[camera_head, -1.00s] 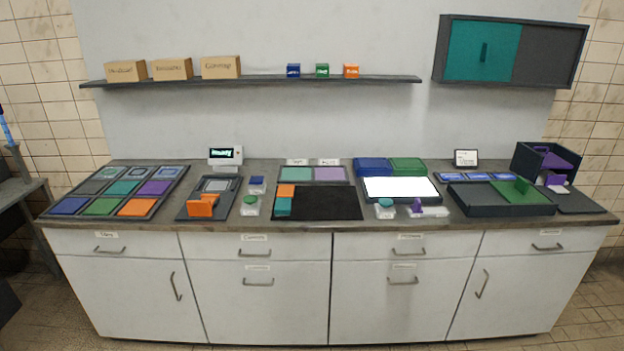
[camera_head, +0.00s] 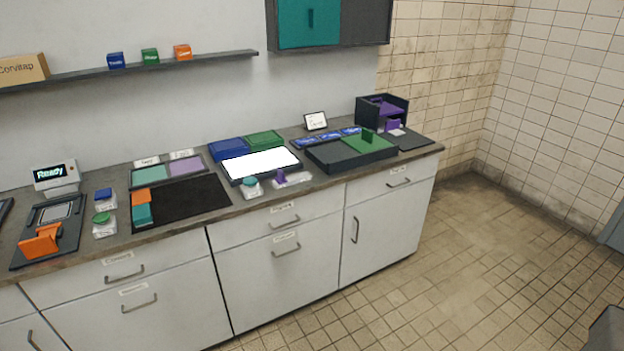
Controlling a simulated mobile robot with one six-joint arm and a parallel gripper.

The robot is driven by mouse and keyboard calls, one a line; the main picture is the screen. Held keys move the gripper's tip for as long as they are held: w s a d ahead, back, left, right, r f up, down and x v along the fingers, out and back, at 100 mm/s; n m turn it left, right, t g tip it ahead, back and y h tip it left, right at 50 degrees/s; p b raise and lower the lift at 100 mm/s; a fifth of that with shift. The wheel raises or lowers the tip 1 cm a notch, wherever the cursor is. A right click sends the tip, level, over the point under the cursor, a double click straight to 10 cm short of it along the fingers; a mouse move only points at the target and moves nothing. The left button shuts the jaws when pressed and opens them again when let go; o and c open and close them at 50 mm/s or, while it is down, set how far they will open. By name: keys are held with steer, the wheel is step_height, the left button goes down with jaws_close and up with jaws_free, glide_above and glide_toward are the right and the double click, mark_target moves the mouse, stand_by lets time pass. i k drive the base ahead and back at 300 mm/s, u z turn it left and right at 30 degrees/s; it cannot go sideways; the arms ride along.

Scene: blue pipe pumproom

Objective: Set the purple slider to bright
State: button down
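A small purple slider (camera_head: 281,176) stands upright on a pale base (camera_head: 297,180) at the counter's front edge. It sits just in front of a bright white lit panel (camera_head: 260,165). The purple knob is toward the left end of its base. Any lettering on the base is too small to read. Another purple upright piece (camera_head: 393,126) stands at the right, in front of a dark box with purple inside (camera_head: 383,108). My gripper is not in view.
A teal-topped button (camera_head: 251,183) sits just left of the slider. White drawers (camera_head: 285,216) are below. The tiled floor (camera_head: 450,270) right of the counter is open.

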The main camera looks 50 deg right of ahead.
mark_target(281, 178)
steer(key=u, duration=1.4)
steer(key=k, duration=0.1)
steer(key=z, duration=2.9)
steer(key=k, duration=0.95)
steer(key=u, duration=0.15)
steer(key=i, duration=0.65)
steer(key=z, duration=0.05)
